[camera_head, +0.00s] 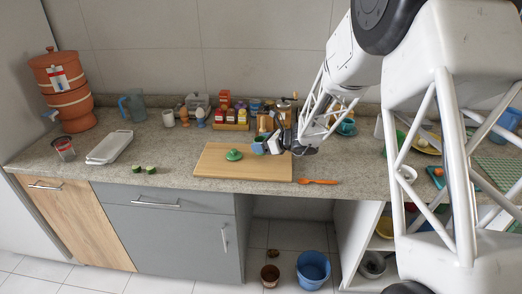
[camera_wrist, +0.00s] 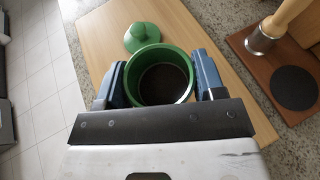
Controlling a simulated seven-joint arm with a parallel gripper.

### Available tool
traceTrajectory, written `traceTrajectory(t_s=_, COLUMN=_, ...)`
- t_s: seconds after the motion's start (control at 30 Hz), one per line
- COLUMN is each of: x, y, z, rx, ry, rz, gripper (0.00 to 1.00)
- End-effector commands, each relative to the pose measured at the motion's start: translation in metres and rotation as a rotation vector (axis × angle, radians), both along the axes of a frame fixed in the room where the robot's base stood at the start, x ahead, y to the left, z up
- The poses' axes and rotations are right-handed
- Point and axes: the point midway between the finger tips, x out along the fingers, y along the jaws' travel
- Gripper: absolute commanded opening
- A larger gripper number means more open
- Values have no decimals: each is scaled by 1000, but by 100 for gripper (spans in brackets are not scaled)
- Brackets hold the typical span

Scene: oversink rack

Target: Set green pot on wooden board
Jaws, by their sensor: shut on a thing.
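The green pot (camera_wrist: 137,60) is an open round pot with a dark inside. In the wrist view it sits between the two blue fingers of my gripper (camera_wrist: 160,78), which is shut on it. The wooden board (camera_head: 222,171) lies flat on the counter, and the pot is over its right part. I cannot tell whether the pot's base touches the board. In the head view my gripper (camera_head: 266,143) is at the board's back right and mostly hides the pot. A green lid with a knob (camera_head: 233,155) lies on the board, left of the pot; it also shows in the wrist view (camera_wrist: 141,36).
An orange spoon (camera_head: 318,181) lies right of the board. Spice jars (camera_head: 225,112) and a brown grinder stand behind. A white tray (camera_head: 110,147) and cucumber pieces (camera_head: 143,169) lie to the left. A darker board with a black disc (camera_wrist: 295,88) is nearby.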

Motion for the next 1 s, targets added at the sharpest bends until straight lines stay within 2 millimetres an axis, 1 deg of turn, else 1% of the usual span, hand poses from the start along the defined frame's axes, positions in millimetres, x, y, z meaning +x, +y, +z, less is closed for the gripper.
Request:
traceTrajectory(t_s=0.27, x=2, y=1, z=0, rx=1, ry=-1, rz=0, gripper=30)
traceTrajectory(t_s=0.4, x=10, y=3, z=0, rx=0, ry=-2, rz=1, gripper=30)
traceTrajectory(t_s=0.6, x=8, y=3, z=-26, rx=0, ry=1, rz=0, gripper=30)
traceTrajectory(t_s=0.7, x=8, y=3, z=-33, rx=0, ry=-1, rz=0, gripper=30)
traceTrajectory(t_s=1.0, x=8, y=3, z=-35, rx=1, ry=-1, rz=0, gripper=30)
